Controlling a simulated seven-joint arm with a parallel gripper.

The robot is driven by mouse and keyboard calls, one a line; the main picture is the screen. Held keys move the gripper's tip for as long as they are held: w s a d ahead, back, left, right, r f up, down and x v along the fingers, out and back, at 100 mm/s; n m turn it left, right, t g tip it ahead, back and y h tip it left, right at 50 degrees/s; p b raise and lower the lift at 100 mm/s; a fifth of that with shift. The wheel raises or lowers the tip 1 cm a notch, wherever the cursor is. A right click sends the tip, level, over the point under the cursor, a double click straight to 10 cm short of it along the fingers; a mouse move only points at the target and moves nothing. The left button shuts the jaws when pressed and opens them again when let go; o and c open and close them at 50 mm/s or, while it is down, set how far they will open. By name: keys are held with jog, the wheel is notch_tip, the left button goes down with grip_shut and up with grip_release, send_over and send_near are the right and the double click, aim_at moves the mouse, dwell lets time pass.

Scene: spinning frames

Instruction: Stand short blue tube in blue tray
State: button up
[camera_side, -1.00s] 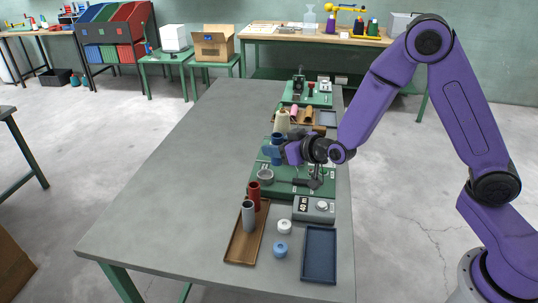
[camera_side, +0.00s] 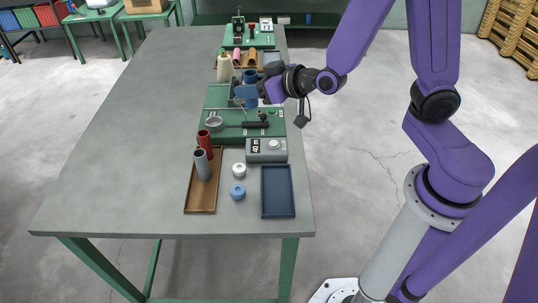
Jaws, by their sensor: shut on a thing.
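The short blue tube (camera_side: 250,76) is upright, above or on the far part of the green board; I cannot tell whether its foot touches the board. My gripper (camera_side: 246,91) is shut on it, coming in from the right and hiding its middle. The blue tray (camera_side: 278,191) lies at the near right of the table, flat and empty, well nearer the camera than my gripper.
A brown tray (camera_side: 201,198) holds upright red (camera_side: 205,143) and grey (camera_side: 202,165) tubes. White (camera_side: 239,170) and blue (camera_side: 238,191) round pieces lie between the trays. A grey control box (camera_side: 266,149) stands behind the blue tray. A cream cone (camera_side: 224,66) stands near my gripper. The table's left side is clear.

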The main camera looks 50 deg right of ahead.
jog(key=shift+w+a+f+n+g+y, duration=0.15)
jog(key=shift+a+f+n+g+y, duration=0.25)
jog(key=shift+n+y, duration=0.55)
jog(key=shift+s+a+f+n+y, duration=0.2)
jog(key=shift+a+f+n+y, duration=0.35)
jog(key=shift+n+y, duration=0.15)
jog(key=s+a+f+n+g+y, duration=0.2)
jog(key=s+f+n+g+y, duration=0.1)
jog(key=s+n+g+y, duration=0.15)
jog(key=n+g+y, duration=0.2)
jog(key=n+g, duration=0.3)
send_over(277, 183)
jog(key=shift+f, duration=5.45)
jog(key=shift+f, duration=0.1)
jog(key=o, duration=1)
jog(key=shift+o, duration=0.2)
